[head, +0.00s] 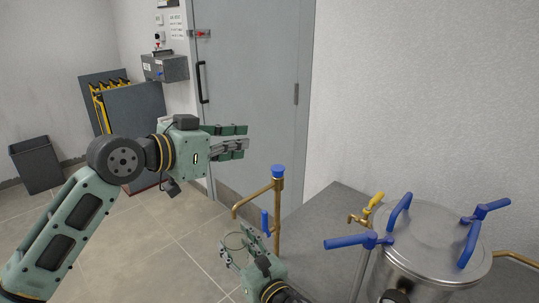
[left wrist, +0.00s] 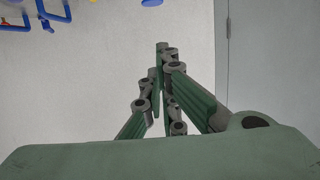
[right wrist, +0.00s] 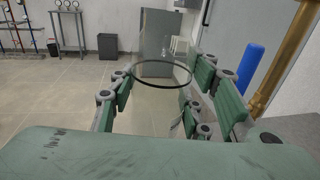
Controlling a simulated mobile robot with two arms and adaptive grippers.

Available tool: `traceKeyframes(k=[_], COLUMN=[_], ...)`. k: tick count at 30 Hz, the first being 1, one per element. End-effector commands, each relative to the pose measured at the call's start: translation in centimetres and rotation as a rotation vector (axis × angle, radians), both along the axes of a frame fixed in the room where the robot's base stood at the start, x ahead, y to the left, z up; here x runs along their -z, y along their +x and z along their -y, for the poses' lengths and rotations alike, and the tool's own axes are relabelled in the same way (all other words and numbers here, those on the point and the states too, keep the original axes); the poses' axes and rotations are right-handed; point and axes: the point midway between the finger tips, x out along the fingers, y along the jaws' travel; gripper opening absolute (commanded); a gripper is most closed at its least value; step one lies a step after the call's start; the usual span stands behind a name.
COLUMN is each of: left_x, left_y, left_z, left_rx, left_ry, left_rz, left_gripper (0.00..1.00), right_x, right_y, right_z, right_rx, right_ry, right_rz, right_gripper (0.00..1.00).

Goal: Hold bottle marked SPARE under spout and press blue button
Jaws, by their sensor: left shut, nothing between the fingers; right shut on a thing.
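A clear glass bottle (head: 238,234) shows mostly as a rim, also seen in the right wrist view (right wrist: 134,76); no SPARE marking is readable. My right gripper (head: 238,252) is shut on it from below in the head view. The bottle appears just below the open end of the brass spout (head: 236,211); exact alignment and gap cannot be told. A blue button (head: 278,171) caps the brass standpipe, with a blue lever (head: 265,222) lower down. My left gripper (head: 246,144) is shut and empty, up and left of the button, clear of it; its fingers meet in the left wrist view (left wrist: 162,60).
A steel vessel (head: 432,248) with blue clamp handles stands at the right on a grey surface (head: 330,215), beside a yellow-handled tap (head: 367,210). A grey door (head: 255,80) is behind. A bin (head: 36,165) stands far left. Open floor lies left of the standpipe.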

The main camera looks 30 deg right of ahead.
Motion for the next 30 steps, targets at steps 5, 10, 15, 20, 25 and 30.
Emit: traceKeyframes(k=[5, 10, 15, 20, 25, 30], left_x=[0.3, 0.9, 1.7, 2.2, 4.6, 6.0], left_y=[0.3, 1.3, 2.3, 3.1, 3.4, 3.3], left_z=[1.1, 3.7, 6.5, 8.7, 9.1, 9.1], left_rx=[0.000, 0.000, 0.000, 0.000, -0.002, 0.000], left_ry=[-0.001, -0.001, 0.000, -0.001, 0.001, 0.000], left_rz=[-0.002, -0.003, -0.003, -0.002, -0.003, 0.000], left_gripper=[0.00, 0.00, 0.00, 0.00, 0.00, 0.00], right_x=[0.0, 0.0, 0.0, 0.0, 0.0, 0.0], right_y=[0.0, 0.0, 0.0, 0.0, 0.0, 0.0], right_z=[0.0, 0.0, 0.0, 0.0, 0.0, 0.0], right_rx=[0.000, 0.000, 0.000, 0.000, 0.000, 0.000], right_ry=[0.000, 0.000, 0.000, 0.000, 0.000, 0.000], right_rz=[0.000, 0.000, 0.000, 0.000, 0.000, 0.001], right_gripper=[0.18, 0.18, 0.18, 0.18, 0.18, 0.18])
